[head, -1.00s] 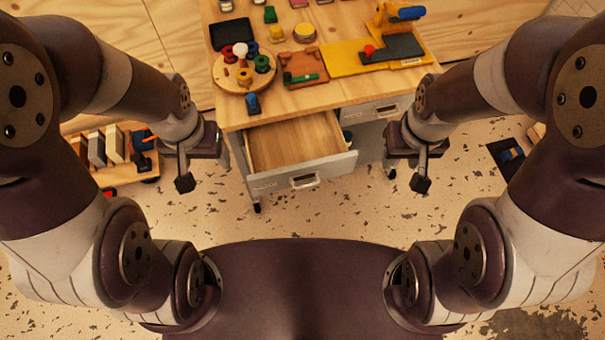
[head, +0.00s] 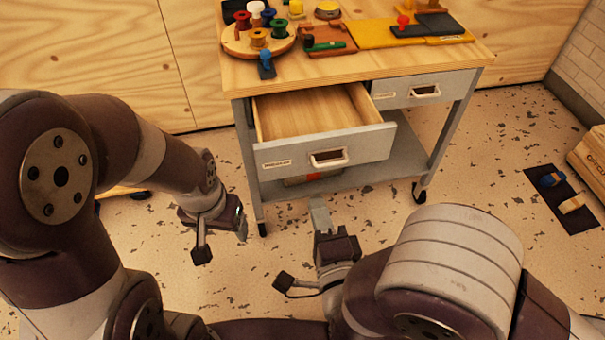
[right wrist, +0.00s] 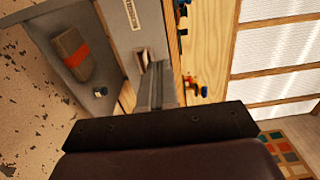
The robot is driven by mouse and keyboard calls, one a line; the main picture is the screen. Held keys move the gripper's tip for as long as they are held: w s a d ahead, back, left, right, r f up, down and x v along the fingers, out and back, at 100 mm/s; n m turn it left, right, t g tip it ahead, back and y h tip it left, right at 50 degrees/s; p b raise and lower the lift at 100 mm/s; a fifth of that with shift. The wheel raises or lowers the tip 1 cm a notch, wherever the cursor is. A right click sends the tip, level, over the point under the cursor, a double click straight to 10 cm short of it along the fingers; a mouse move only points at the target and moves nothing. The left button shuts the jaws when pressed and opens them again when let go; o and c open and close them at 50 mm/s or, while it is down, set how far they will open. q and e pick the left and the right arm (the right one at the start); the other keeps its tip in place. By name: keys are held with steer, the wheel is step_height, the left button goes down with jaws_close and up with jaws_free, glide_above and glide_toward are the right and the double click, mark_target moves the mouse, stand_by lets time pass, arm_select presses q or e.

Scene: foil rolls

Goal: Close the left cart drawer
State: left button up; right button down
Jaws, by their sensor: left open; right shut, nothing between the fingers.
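The left cart drawer (head: 280,152) is pulled out of the wooden-topped cart, and its empty wooden inside shows. Its grey front carries a pale handle (head: 328,158). My right gripper (head: 319,205) is shut and empty, below the handle in the head view and pointing toward the cart; I see no contact with the drawer. In the right wrist view its fingers (right wrist: 155,88) lie together near the grey drawer front (right wrist: 125,40). My left gripper (head: 242,222) is left of the cart's front leg, seen from the side, and holds nothing.
The right cart drawer (head: 428,90) is closed. The cart top (head: 350,66) carries a spool board (head: 240,43) and a yellow board (head: 378,34). A grey lower shelf (head: 385,170) lies beneath. A dark mat (head: 560,205) is on the floor at right.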

mark_target(300, 147)
steer(key=b+x, duration=0.3)
steer(key=x, duration=0.9)
steer(key=shift+w, duration=0.4)
steer(key=shift+w+a, duration=0.1)
steer(key=b+x, duration=0.4)
steer(key=x, duration=1.2)
steer(key=shift+f+b, duration=0.15)
steer(key=shift+b, duration=0.15)
steer(key=shift+w, duration=0.15)
steer(key=shift+r, duration=0.4)
